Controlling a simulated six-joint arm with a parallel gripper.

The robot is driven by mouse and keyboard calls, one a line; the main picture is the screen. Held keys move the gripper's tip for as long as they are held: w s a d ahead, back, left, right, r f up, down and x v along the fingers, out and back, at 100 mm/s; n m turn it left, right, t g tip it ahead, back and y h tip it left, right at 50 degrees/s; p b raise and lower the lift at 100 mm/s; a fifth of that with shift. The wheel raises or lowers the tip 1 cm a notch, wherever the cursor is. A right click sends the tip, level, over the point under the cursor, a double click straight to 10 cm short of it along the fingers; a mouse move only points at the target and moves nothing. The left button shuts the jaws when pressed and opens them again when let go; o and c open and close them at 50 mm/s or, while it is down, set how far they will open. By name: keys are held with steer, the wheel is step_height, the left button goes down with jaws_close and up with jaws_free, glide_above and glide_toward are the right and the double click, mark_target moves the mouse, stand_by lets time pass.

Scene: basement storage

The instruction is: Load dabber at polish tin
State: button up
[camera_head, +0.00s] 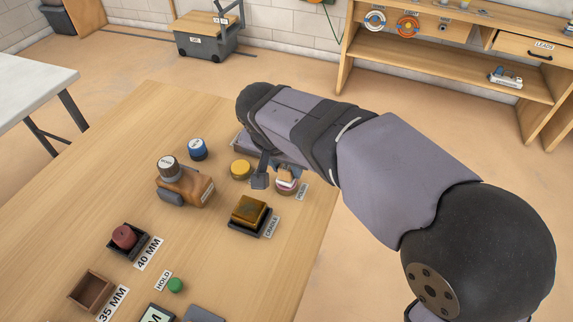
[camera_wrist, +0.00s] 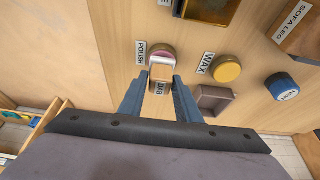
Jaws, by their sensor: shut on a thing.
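The polish tin (camera_head: 285,189) is a small round tin beside its POLISH label, near the right edge of the table. In the wrist view its pinkish open top (camera_wrist: 162,55) lies just beyond my fingertips. The dabber (camera_head: 287,174) is a small pale block with a DAB label, which shows in the wrist view (camera_wrist: 158,88). My gripper (camera_wrist: 160,86) is shut on the dabber, one finger on each side. The dabber is at or just over the tin; I cannot tell whether it touches the polish. My arm hides part of this area in the head view.
A yellow wax tin (camera_head: 241,168), a blue tin (camera_head: 198,149) and a brown piece with a grey knob (camera_head: 184,185) stand to the left. A cradle (camera_head: 232,226) holds a brassy block in front. An empty square tray (camera_wrist: 232,96) is close to my right finger.

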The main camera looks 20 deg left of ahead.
steer(key=shift+f, duration=0.45)
stand_by(1.2)
steer(key=shift+r+p, duration=2.75)
steer(key=shift+r, duration=0.85)
steer(key=w+d+f+m+h, duration=0.1)
steer(key=w+d+f+m, duration=0.2)
steer(key=d, duration=1.3)
steer(key=w+d+f, duration=0.3)
steer(key=w+d, duration=0.3)
steer(key=d, duration=1)
step_height(320, 180, up, 8)
steer(key=s+d+n+y+p, duration=0.1)
steer(key=s+n+p, duration=0.1)
steer(key=p, duration=1.3)
steer(key=shift+f+n, duration=0.2)
steer(key=shift+n, duration=0.3)
